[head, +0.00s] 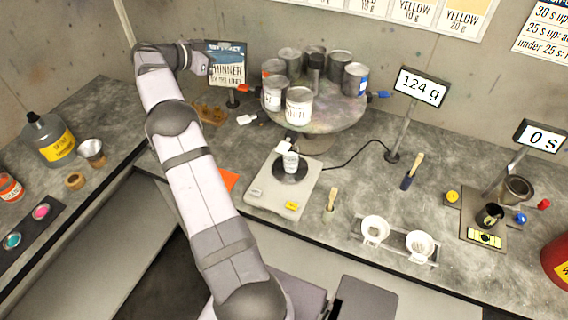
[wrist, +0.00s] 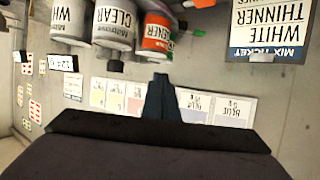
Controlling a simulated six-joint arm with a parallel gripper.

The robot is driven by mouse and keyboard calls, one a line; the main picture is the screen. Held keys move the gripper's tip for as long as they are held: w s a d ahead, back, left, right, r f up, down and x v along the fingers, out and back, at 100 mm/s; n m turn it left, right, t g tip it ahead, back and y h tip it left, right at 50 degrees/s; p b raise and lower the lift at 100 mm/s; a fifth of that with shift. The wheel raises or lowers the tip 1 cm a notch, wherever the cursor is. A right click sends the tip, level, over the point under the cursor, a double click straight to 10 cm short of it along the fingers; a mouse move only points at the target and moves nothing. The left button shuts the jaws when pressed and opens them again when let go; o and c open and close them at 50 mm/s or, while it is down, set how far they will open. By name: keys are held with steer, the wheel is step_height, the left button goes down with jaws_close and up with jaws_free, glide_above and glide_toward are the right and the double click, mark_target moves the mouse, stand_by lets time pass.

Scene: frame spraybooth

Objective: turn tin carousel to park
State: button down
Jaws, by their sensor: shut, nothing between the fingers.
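The tin carousel (head: 335,121) is a round, paint-stained turntable on a stand, at the back of the bench in the head view. It bears several tins, including a white-labelled one (head: 298,106) at the front. A red peg (head: 243,88) sticks out at its left and a blue peg (head: 379,95) at its right. My gripper (head: 208,66) is left of the carousel, by the mix ticket card, apart from the tins. In the wrist view its dark fingers (wrist: 160,98) are shut and empty. That view is upside down, with tins labelled clear (wrist: 113,25) and hardener (wrist: 158,36) beyond the fingers.
The mix ticket card (head: 227,68) stands close beside my gripper. A scale (head: 264,196) with a small white-topped container lies in front of the carousel. Its display (head: 421,87) reads 124 g. A wooden block (head: 210,114) lies below my wrist. The back wall is close behind.

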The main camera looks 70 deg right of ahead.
steer(key=w+a+f+n+b, duration=0.2)
steer(key=w+a+f+n, duration=0.25)
steer(key=a+f, duration=0.6)
steer(key=s+a+f+n+b, duration=0.1)
steer(key=s+a+f+n, duration=0.2)
steer(key=s+a+f, duration=0.3)
steer(key=s+a+m+h, duration=0.2)
steer(key=s+a+m, duration=0.2)
steer(key=s+m, duration=0.7)
steer(key=s+a+f+m+h, duration=0.1)
steer(key=s+a+m, duration=0.4)
steer(key=s+m, duration=0.6)
steer(key=shift+s+a+m+h, duration=0.15)
steer(key=shift+s+m+h, duration=0.15)
steer(key=shift+m+h, duration=0.65)
